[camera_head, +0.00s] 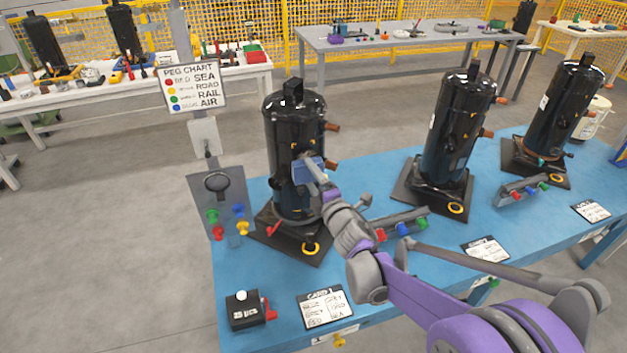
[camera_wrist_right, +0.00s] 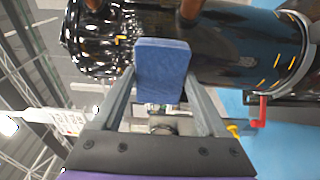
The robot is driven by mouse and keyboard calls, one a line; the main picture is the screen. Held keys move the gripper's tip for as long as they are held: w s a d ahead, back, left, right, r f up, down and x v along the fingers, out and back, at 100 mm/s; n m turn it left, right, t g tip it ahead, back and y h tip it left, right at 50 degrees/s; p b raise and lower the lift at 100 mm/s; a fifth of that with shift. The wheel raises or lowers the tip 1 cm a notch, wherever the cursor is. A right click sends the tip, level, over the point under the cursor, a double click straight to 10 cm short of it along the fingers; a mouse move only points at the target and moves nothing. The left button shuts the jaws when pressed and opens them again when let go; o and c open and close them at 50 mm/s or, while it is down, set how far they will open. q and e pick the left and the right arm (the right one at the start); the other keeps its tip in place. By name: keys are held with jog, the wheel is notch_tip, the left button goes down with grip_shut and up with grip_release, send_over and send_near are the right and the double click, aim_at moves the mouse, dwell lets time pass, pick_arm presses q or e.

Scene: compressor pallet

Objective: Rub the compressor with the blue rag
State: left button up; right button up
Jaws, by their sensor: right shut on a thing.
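The compressor (camera_head: 290,135) nearest my right arm is a black upright cylinder on a dark base on the blue table. It also fills the top of the right wrist view (camera_wrist_right: 235,45), lying sideways there. My right gripper (camera_head: 313,172) is shut on the blue rag (camera_wrist_right: 162,68), a folded block between its two fingers. In the head view the rag (camera_head: 305,168) is at the compressor's front, about mid-height. It looks against or very close to the black surface; I cannot tell if it touches. My left gripper is not in view.
Two more black compressors (camera_head: 455,130) (camera_head: 560,110) stand to the right on the blue table (camera_head: 385,300). Peg racks (camera_head: 403,225) lie between them. A grey peg panel (camera_head: 215,190) with a sign (camera_head: 192,88) stands at the left. A black button box (camera_head: 245,312) and a card (camera_head: 325,308) lie in front.

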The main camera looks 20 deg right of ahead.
jog(key=shift+w, duration=0.95)
dwell(0.6)
jog(key=shift+r, duration=0.1)
jog(key=shift+r+p, duration=1)
jog(key=shift+r, duration=0.95)
jog(key=shift+w, duration=0.1)
jog(key=shift+f+b, duration=1.35)
jog(key=shift+f, duration=0.7)
jog(key=shift+s, duration=3.15)
